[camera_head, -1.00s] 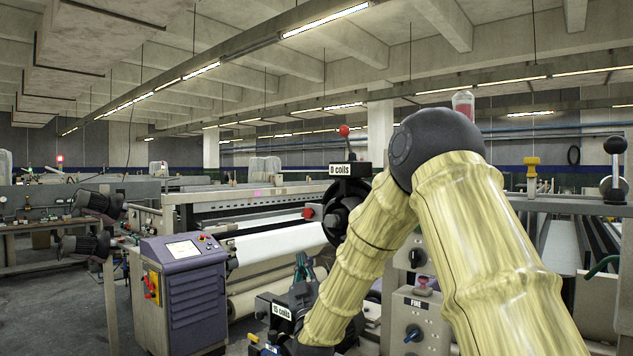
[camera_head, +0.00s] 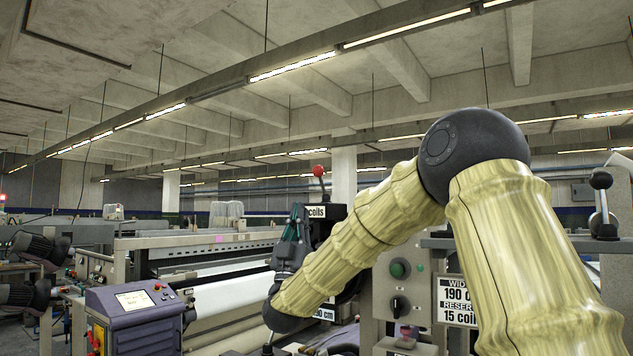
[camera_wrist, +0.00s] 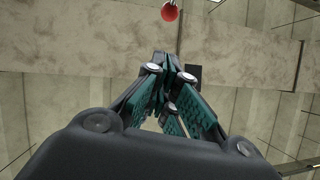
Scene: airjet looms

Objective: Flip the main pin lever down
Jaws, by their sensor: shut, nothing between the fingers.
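A lever with a red ball knob (camera_head: 319,171) stands upright on the loom, above a black bracket with a "coils" sign. No label shows whether this is the main pin lever. In the wrist view the red knob (camera_wrist: 170,12) is at the top edge, beyond the fingertips. My gripper (camera_head: 298,211) points up, just left of the sign and a little below the knob, apart from it. In the wrist view my gripper (camera_wrist: 170,62) has its teal-padded fingers shut and empty. The lever's base is partly hidden by the sign and my arm.
The "coils" sign (camera_head: 317,212) is close beside my fingers. A second lever with a black ball (camera_head: 600,181) stands at the right. A control panel with a green button (camera_head: 399,268) and a purple console (camera_head: 131,315) stand below. The space above my gripper is free.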

